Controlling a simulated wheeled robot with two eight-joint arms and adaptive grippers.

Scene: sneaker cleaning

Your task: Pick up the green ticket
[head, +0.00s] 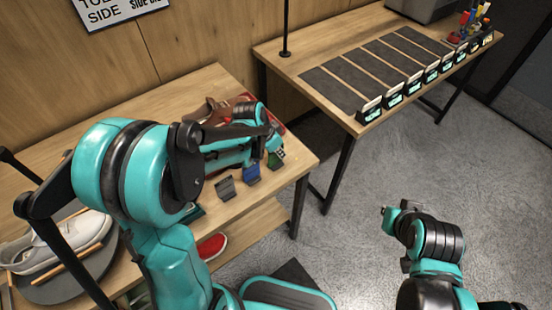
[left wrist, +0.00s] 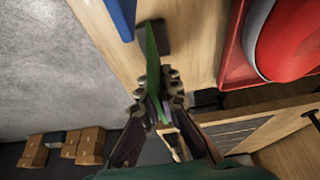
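The green ticket (head: 276,159) stands at the right end of a short row on the wooden table, beside a blue ticket (head: 251,173). In the left wrist view the green ticket (left wrist: 152,62) shows nearly edge-on, between the two fingers of my left gripper (left wrist: 156,98). The fingertips are close on both sides of it; I cannot tell whether they touch it. In the head view my left gripper (head: 268,136) is right above the green ticket, partly hidden by its own arm. My right gripper (head: 400,209) is over the floor, away from the tickets.
A grey ticket (head: 225,188) stands left of the blue one. A red tray (left wrist: 232,62) with a red and white item lies close beside the gripper. A white sneaker (head: 45,245) is at the left. A second table (head: 325,62) with dark mats and several labelled stands is at the back right.

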